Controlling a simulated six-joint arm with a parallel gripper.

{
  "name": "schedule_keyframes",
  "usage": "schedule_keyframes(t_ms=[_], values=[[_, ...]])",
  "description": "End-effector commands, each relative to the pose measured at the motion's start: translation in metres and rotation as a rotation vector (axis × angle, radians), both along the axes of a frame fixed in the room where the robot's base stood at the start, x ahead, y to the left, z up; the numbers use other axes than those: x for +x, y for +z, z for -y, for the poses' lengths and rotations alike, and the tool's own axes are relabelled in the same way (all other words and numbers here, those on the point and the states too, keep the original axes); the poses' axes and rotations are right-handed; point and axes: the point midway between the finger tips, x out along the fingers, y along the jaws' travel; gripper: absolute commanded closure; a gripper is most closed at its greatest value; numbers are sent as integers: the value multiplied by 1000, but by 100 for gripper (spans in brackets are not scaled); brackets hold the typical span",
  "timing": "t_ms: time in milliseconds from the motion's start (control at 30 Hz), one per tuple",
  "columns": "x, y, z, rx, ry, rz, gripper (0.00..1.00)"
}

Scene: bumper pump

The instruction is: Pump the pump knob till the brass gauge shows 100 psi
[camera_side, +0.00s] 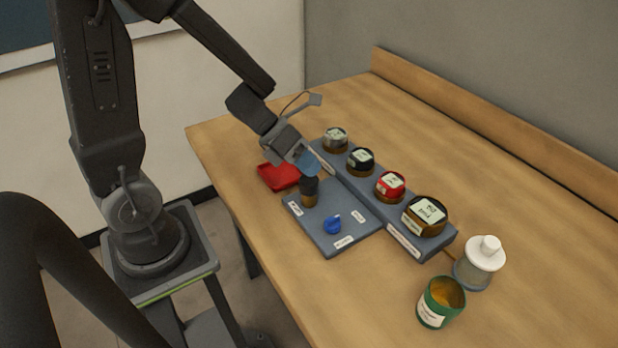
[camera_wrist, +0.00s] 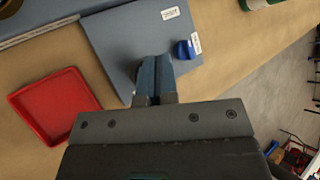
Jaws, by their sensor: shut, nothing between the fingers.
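The pump knob (camera_side: 309,192), a dark-topped upright cylinder with a brown lower part, stands on a blue-grey panel (camera_side: 330,243). My gripper (camera_side: 309,166) is shut and empty, its blue fingertips pointing down just above the knob; whether they touch it I cannot tell. In the wrist view the shut fingers (camera_wrist: 154,76) hide most of the knob. A large gauge with a brass-brown body (camera_side: 425,214) sits at the near end of a raised blue-grey rail (camera_side: 435,244). Its reading is too small to make out.
Smaller gauges with grey (camera_side: 335,138), black (camera_side: 361,160) and red (camera_side: 390,185) rims share the rail. A blue knob (camera_side: 332,223) is on the panel. A red tray (camera_side: 278,176) lies behind it. A green tin (camera_side: 440,301) and white-topped jar (camera_side: 479,261) stand near right.

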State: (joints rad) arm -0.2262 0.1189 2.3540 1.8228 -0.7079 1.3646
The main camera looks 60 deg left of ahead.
Motion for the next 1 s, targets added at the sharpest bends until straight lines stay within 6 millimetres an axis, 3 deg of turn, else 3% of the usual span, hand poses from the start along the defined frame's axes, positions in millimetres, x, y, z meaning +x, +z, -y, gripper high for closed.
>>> schedule_keyframes(t_ms=[1000], values=[[0, -10, 0, -1, -1, -1, 100]])
